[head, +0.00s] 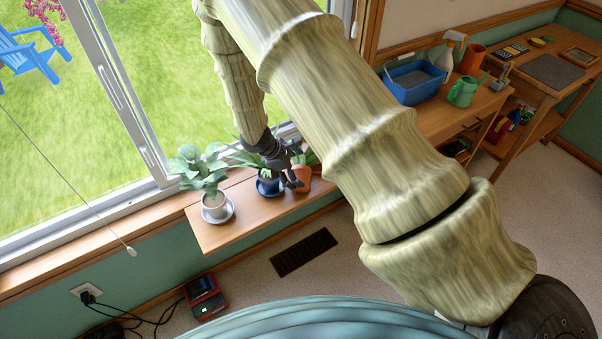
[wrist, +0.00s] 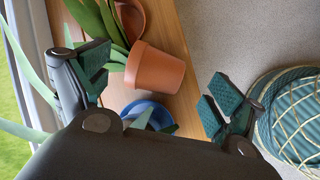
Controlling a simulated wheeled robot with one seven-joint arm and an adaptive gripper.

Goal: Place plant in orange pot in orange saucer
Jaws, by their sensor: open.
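The orange pot (wrist: 158,70) shows from its side in the wrist view, with its rim to the left and its base to the right. Long green leaves (wrist: 95,18) spread at its rim side. In the head view the orange pot (head: 303,178) is on the window shelf, partly hidden by my gripper; I cannot tell whether it stands upright. An orange piece (wrist: 132,16), probably the orange saucer, is partly seen behind the pot and leaves. My gripper (wrist: 154,88) is open, its pads apart on either side of the pot's near side. It also shows in the head view (head: 290,170).
A plant in a blue pot (head: 268,184) on a blue saucer (wrist: 150,112) is close beside the orange pot. A plant in a white pot (head: 215,205) stands at the shelf's left end. The window frame (head: 125,95) borders the shelf behind. Shelf wood between them is narrow.

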